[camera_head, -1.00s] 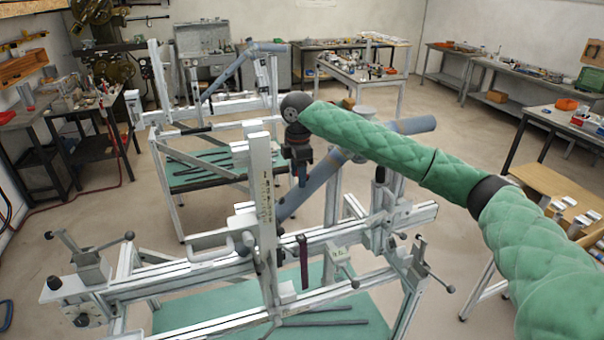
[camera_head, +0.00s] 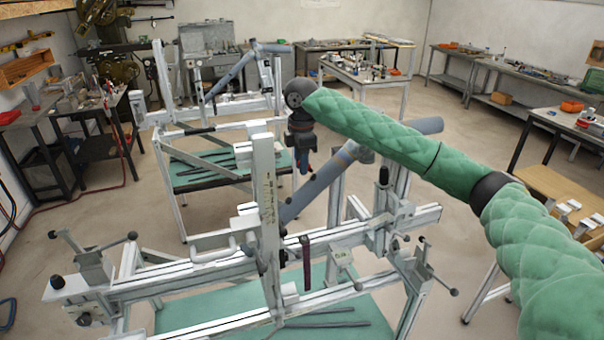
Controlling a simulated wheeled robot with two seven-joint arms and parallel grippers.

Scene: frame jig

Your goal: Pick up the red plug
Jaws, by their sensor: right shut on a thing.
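My right gripper (camera_head: 303,165) points down beside the grey-blue frame tube (camera_head: 322,182), behind the upright white post of the jig (camera_head: 267,200). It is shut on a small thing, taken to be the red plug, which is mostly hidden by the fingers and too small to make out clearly. The green padded right arm reaches in from the right. My left gripper is not in view.
A dark red handle (camera_head: 306,262) hangs on the jig's front rail. Clamps with ball knobs (camera_head: 95,262) stand at the jig's left and right. A second jig (camera_head: 205,125) with a frame stands behind. Benches line the walls, with open floor between.

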